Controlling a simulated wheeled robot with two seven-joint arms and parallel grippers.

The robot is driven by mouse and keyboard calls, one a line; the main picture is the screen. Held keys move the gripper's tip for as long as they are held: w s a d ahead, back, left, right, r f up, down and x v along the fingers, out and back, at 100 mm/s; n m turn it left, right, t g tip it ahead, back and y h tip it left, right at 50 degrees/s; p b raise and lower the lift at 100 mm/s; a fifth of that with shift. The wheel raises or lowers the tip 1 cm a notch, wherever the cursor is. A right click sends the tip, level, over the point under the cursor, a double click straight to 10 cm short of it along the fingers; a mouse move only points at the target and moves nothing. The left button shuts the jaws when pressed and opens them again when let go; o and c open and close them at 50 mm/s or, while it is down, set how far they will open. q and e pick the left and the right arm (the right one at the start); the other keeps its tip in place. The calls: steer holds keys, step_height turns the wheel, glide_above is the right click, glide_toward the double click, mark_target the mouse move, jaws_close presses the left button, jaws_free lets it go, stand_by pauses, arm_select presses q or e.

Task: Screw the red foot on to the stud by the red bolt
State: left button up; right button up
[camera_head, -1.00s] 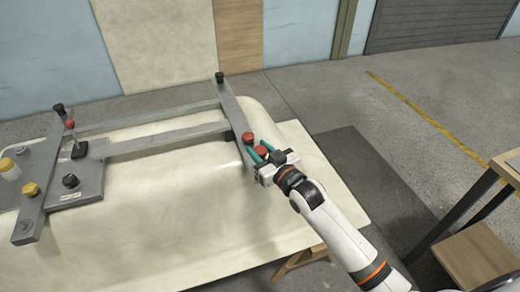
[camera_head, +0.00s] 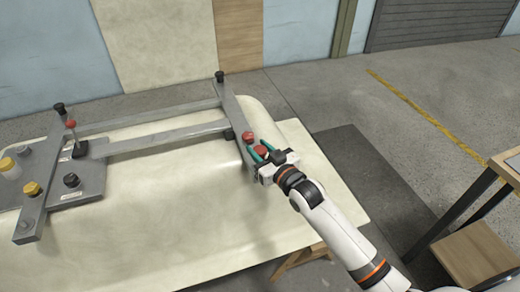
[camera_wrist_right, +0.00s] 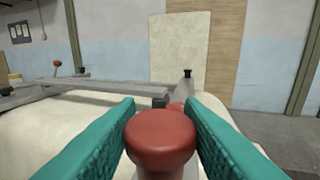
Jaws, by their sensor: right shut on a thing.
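My right gripper (camera_head: 266,154) has its teal fingers shut on the red foot (camera_head: 262,150), at the right end of the grey frame on the tub shell. In the right wrist view the round-topped red foot (camera_wrist_right: 160,138) sits between the teal pads. The red bolt (camera_head: 248,137) is on the grey cross bar (camera_head: 235,115), just up and left of the foot. Part of it shows behind the foot in the wrist view (camera_wrist_right: 177,107). The stud is hidden, so I cannot tell how far the foot is on it. My left gripper is not in view.
The cream tub shell (camera_head: 180,210) fills the middle, with grey rails (camera_head: 165,138) across it. At the left are a grey plate (camera_head: 88,185), a yellow knob (camera_head: 31,188), black knobs and a red-tipped lever (camera_head: 71,124). A wooden-topped table (camera_head: 480,255) stands at right.

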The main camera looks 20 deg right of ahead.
steer(key=shift+p, duration=0.55)
stand_by(0.6)
steer(key=shift+f+b, duration=0.85)
steer(key=shift+f, duration=0.4)
steer(key=o, duration=1.1)
steer(key=shift+c, duration=0.2)
steer(key=v, duration=1.2)
